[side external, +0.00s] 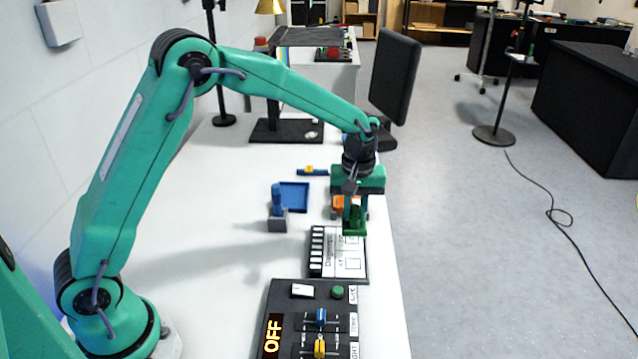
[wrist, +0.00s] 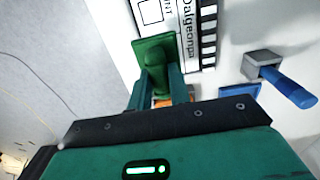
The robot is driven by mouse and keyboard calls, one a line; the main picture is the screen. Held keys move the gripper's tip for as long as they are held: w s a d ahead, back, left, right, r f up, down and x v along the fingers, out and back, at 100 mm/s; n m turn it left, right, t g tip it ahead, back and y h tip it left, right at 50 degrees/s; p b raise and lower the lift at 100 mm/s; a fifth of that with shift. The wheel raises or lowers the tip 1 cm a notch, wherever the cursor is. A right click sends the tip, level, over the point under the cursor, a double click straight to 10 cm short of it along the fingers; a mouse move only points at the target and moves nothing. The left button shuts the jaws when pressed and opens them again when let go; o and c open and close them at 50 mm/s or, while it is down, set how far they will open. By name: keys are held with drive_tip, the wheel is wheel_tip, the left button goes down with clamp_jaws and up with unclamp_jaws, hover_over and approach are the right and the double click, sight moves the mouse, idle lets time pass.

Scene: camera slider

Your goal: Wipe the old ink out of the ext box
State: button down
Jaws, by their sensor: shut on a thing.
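My gripper (side external: 355,208) points down over the far end of the white label board (side external: 326,262). It is shut on a green eraser block (side external: 355,232), gripped by its upright handle. The board has printed text and square boxes; one empty-looking box (wrist: 151,12) shows in the wrist view. The box labels are too small to read surely, and the eraser hides part of the board.
A blue marker (side external: 277,199) stands in a grey holder (side external: 277,223) left of my gripper, beside a blue tray (side external: 295,195). An orange object (side external: 341,205) is partly hidden behind my gripper. A dark control panel (side external: 292,311) reading OFF lies nearer. The table's right edge is close.

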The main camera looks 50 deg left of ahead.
drive_tip(key=shift+f, duration=0.1)
idle(0.3)
drive_tip(key=shift+f, duration=2)
drive_tip(key=shift+f, duration=0.9)
drive_tip(key=shift+w, duration=0.1)
drive_tip(key=shift+w+a+r, duration=0.1)
drive_tip(key=shift+w+a, duration=1.25)
drive_tip(key=shift+a, duration=0.1)
drive_tip(key=shift+s+d, duration=0.15)
drive_tip(key=shift+s+d, duration=1.3)
